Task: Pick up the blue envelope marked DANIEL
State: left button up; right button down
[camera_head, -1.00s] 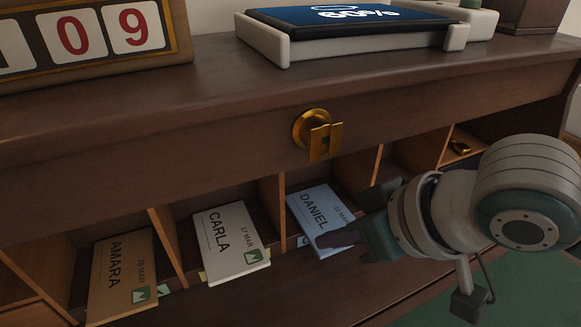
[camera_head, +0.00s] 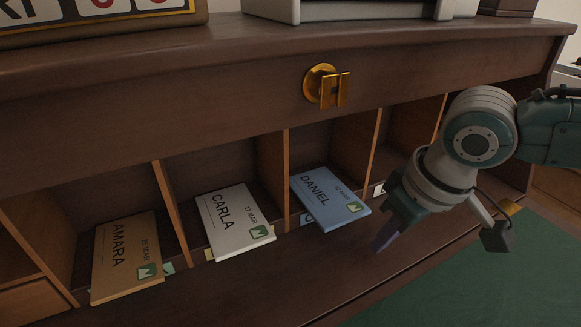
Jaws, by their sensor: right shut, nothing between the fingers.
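The blue envelope marked DANIEL (camera_head: 328,200) lies in a pigeonhole of the wooden desk, its front edge sticking out over the ledge. My right gripper (camera_head: 383,240) is to the right of the envelope and in front of the pigeonholes. It points down and left, with its fingers shut and empty, apart from the envelope in the picture. My left gripper does not show.
A white CARLA envelope (camera_head: 233,222) and a tan AMARA envelope (camera_head: 127,257) lie in pigeonholes to the left. Thin wooden dividers (camera_head: 286,180) separate the compartments. A brass latch (camera_head: 325,87) sits above. A green desk surface (camera_head: 480,275) is clear at lower right.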

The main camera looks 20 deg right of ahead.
aim_at(357, 215)
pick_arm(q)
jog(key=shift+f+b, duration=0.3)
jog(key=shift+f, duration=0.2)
pick_arm(e)
jog(key=w, duration=0.3)
jog(key=shift+w+a+r, duration=0.2)
jog(key=shift+w+a, duration=0.05)
jog(key=shift+a, duration=0.1)
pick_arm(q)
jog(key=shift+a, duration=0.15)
pick_arm(e)
jog(key=shift+w, duration=0.1)
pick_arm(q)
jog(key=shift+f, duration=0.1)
pick_arm(e)
jog(key=shift+w+a, duration=0.2)
jog(key=shift+w, duration=0.75)
